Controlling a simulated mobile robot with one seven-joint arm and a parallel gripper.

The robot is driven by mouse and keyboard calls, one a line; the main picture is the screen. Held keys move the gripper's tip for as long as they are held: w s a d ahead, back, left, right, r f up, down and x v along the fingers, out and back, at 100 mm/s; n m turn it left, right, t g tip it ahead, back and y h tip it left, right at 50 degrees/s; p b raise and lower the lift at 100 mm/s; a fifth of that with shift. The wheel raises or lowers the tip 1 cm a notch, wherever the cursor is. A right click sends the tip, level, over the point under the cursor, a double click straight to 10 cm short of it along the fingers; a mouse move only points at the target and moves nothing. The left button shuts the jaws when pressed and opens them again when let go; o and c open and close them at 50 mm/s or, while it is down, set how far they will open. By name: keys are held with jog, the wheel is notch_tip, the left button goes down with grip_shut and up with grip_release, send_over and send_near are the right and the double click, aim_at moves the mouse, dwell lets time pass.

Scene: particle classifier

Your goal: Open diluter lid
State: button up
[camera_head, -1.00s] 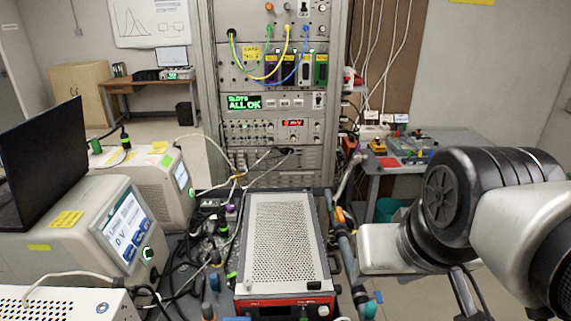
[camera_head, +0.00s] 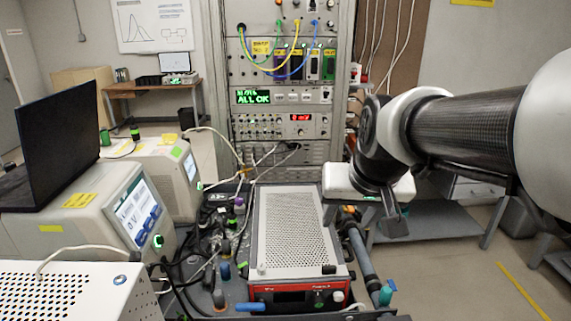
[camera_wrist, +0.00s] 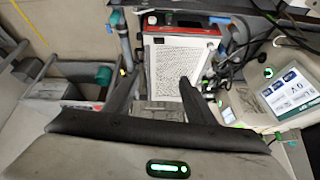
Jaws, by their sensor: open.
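The diluter (camera_head: 298,296) is a box with a red and black front and a perforated pale grey lid (camera_head: 290,230) on top, in the lower middle of the head view. The lid lies flat and looks shut. In the wrist view the lid (camera_wrist: 170,60) shows upside down beyond the fingertips. My gripper (camera_head: 372,218) is open and empty, above and to the right of the box, apart from it. In the wrist view both dark fingers of my gripper (camera_wrist: 155,84) are spread, and the right one overlaps the lid's edge in the picture.
A rack (camera_head: 290,100) with coloured cables stands behind the box. Instruments with screens (camera_head: 135,215), a laptop (camera_head: 58,125) and tangled cables crowd the left. Pipes (camera_head: 360,255) run along the box's right side. Floor lies free at the right.

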jog(key=w+b+x, duration=0.1)
jog(key=x, duration=0.4)
jog(key=n+g+b, duration=0.1)
jog(key=b, duration=0.3)
send_near(330, 267)
jog(key=x, duration=0.8)
jog(key=shift+w+f, duration=0.1)
jog(key=shift+f, duration=0.2)
